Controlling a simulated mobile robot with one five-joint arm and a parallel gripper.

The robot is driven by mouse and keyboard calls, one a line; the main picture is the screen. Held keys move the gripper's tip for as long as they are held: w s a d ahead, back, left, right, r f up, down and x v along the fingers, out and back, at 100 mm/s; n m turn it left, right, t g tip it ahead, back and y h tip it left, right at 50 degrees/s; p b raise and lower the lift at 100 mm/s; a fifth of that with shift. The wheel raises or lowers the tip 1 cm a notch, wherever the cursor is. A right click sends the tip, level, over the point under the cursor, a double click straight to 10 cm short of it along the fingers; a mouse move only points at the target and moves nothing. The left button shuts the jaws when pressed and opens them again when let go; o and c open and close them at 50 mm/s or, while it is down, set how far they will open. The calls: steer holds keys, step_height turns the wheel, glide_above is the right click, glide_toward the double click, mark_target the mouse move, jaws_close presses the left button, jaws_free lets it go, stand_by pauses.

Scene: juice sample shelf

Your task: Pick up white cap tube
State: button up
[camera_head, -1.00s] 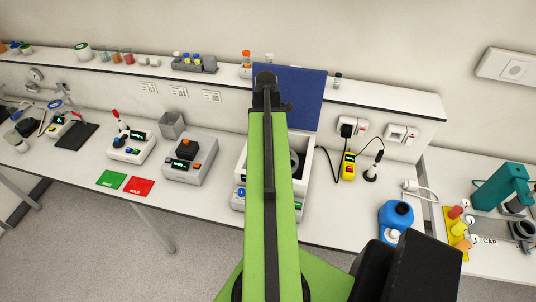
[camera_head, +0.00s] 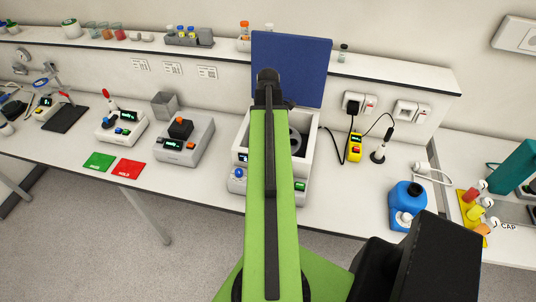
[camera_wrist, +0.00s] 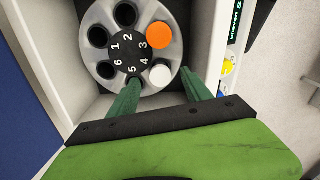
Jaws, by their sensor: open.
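The white cap tube (camera_wrist: 160,75) sits in the rotor (camera_wrist: 103,72) by number 4, with only its round white cap showing. An orange cap tube (camera_wrist: 158,36) sits by number 3; the other visible holes look empty. My gripper (camera_wrist: 159,77) is open, its two green fingers pointing at the rotor, with the white cap between the fingertips in the picture. I cannot tell how far above the cap they are. In the head view the open centrifuge (camera_head: 309,150) is partly hidden behind my arm, and my fingers are hidden there.
The centrifuge's raised blue lid (camera_head: 308,75) stands behind it, and its pale walls surround the rotor. A blue bottle (camera_head: 404,208) and a yellow device (camera_head: 355,148) stand to the right. A grey device (camera_head: 180,145) stands to the left. A shelf (camera_head: 400,68) runs behind.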

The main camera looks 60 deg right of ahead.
step_height(320, 180, down, 5)
steer(key=b, duration=0.5)
steer(key=shift+w+f, duration=0.15)
steer(key=shift+f, duration=0.05)
steer(key=shift+a+r, duration=0.1)
steer(key=shift+r, duration=0.1)
jaws_close()
